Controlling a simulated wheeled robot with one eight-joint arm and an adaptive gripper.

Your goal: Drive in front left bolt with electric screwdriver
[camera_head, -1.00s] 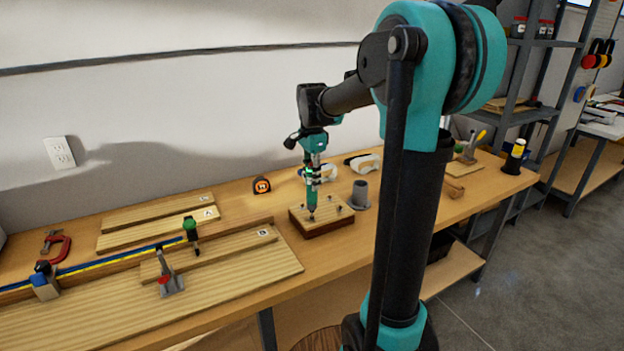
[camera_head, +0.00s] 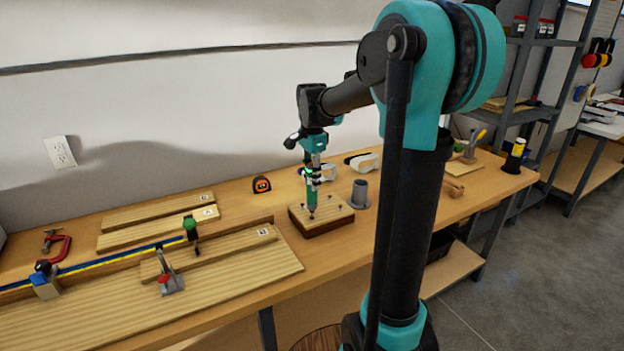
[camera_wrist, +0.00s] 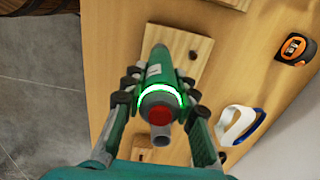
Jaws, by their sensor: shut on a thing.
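A wooden block (camera_head: 336,217) with a dark base lies on the bench, with several small bolts standing in its top. My gripper (camera_head: 313,175) is shut on the green electric screwdriver (camera_head: 311,198) and holds it upright above the block. The screwdriver's tip points down at the front left part of the block; the bolt under it is too small to make out, so contact cannot be told. In the wrist view the screwdriver (camera_wrist: 160,88) sits between both fingers, with a glowing green ring and a red end cap. One bolt (camera_wrist: 193,55) shows on the block there.
A grey cup (camera_head: 360,194) stands close to the block's right side. White goggles (camera_head: 362,163) and an orange tape measure (camera_head: 262,184) lie behind. Clamped boards (camera_head: 240,262) fill the bench to the left. Bare bench shows in front of the block.

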